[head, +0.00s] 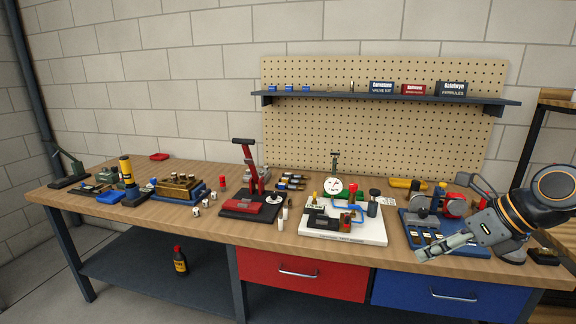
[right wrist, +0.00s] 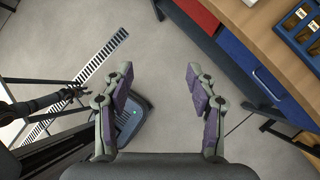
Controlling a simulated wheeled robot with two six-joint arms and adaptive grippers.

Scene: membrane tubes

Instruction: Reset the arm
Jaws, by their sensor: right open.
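My right gripper (head: 432,250) is at the right of the head view, over the front edge of the workbench (head: 185,228) by the blue drawer (head: 450,297). In the right wrist view the gripper (right wrist: 158,72) has its two fingers spread apart, with nothing between them and bare floor below. The arm of my right gripper comes in from the right edge. My left gripper does not show in the head view. A dark arm part with claw-like ends (right wrist: 70,97) shows small at the left of the right wrist view, seemingly my left gripper; its jaws are unclear.
A blue tray (head: 420,228) with parts lies close beside the right gripper. A white board (head: 343,236) with fittings, a red press (head: 250,180) and a brass block (head: 178,187) stand along the bench. A shelf (head: 390,97) hangs behind. A bottle (head: 180,261) stands below.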

